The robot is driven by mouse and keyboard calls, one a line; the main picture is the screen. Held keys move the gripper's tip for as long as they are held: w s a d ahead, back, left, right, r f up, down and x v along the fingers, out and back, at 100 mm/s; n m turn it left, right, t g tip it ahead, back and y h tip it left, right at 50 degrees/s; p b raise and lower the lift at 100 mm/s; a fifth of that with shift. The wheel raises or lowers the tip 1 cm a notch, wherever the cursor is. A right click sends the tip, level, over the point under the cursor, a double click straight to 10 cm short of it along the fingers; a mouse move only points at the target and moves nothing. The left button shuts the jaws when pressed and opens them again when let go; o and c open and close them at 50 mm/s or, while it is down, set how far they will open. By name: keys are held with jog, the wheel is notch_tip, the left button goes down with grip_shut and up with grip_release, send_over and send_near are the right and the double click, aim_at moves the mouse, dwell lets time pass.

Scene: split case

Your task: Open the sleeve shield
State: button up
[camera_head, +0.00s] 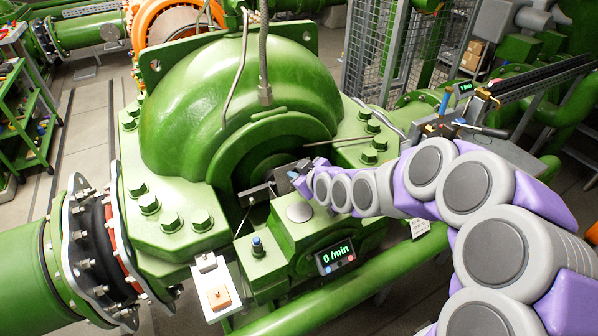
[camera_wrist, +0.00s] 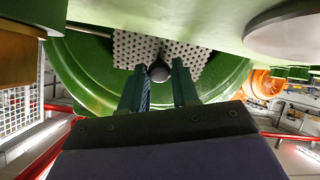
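The sleeve shield appears in the wrist view as a light perforated metal plate (camera_wrist: 205,56), inside a round green housing. A dark round knob or shaft end (camera_wrist: 160,71) lies in front of it, close to my fingertips. My gripper (camera_wrist: 158,78) is open, with its two fingers apart on either side of this dark round part; I cannot tell whether they touch it. In the head view my gripper (camera_head: 293,176) reaches from the right to the dark opening of the green split case (camera_head: 230,100). A grey plate (camera_head: 255,195) shows there, partly hidden; I cannot tell whether it is the shield.
A display reading 0 /min (camera_head: 335,257) and a white box with an orange switch (camera_head: 214,287) sit in front of the case. Bolted flanges flank the opening. A green overhang with a grey disc (camera_wrist: 290,28) is close above my gripper in the wrist view.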

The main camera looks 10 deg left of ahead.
jog(key=o, duration=0.4)
jog(key=v, duration=1.7)
jog(key=shift+d, duration=0.2)
